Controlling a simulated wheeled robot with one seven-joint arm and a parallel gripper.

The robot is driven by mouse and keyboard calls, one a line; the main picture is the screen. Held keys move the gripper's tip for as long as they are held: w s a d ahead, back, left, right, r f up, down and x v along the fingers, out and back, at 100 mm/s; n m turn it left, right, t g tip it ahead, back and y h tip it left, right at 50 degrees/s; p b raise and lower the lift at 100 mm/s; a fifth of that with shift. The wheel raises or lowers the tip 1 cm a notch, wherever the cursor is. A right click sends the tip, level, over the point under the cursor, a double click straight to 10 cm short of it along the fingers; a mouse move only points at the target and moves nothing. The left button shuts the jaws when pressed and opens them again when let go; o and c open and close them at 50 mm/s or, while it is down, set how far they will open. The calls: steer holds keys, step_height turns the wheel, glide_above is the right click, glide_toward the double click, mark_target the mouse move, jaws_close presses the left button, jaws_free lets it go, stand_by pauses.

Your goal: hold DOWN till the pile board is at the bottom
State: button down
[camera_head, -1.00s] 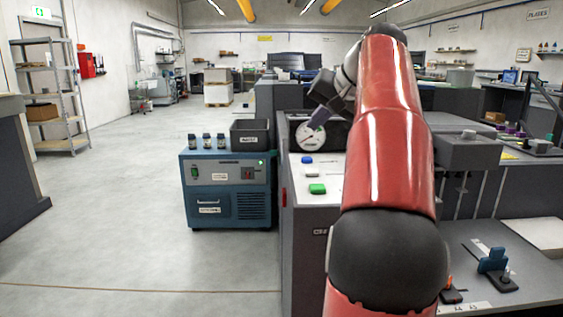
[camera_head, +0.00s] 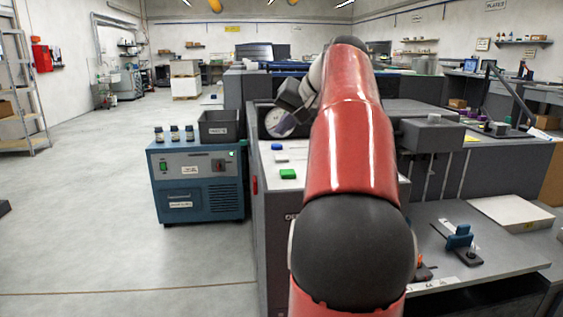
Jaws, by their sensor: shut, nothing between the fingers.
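My gripper (camera_head: 279,130) is small in the view, past the bend of my red arm. Its purplish fingers point down, are shut and hold nothing. They overlap the round white dial (camera_head: 271,121) in the picture, just above a blue button (camera_head: 277,146) on the machine's pale top panel. A white button (camera_head: 281,158) and a green button (camera_head: 288,174) lie nearer to me. I see no gap clearly enough to tell whether the fingers touch a button. I cannot read which one is DOWN. I cannot make out the pile board for certain; my arm hides part of the machine.
A blue cabinet (camera_head: 195,190) carrying a dark bin (camera_head: 219,127) and several small bottles stands left of the machine. A low grey table (camera_head: 495,255) with a white stack (camera_head: 511,212) is at right.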

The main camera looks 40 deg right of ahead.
mark_target(285, 158)
steer(key=shift+f+b, duration=0.9)
steer(key=shift+f, duration=0.9)
stand_by(0.6)
steer(key=shift+f, duration=0.4)
steer(key=shift+f+b, duration=0.45)
steer(key=shift+b, duration=0.1)
stand_by(1.9)
steer(key=shift+r, duration=0.1)
steer(key=shift+r+p, duration=0.75)
steer(key=shift+p, duration=0.2)
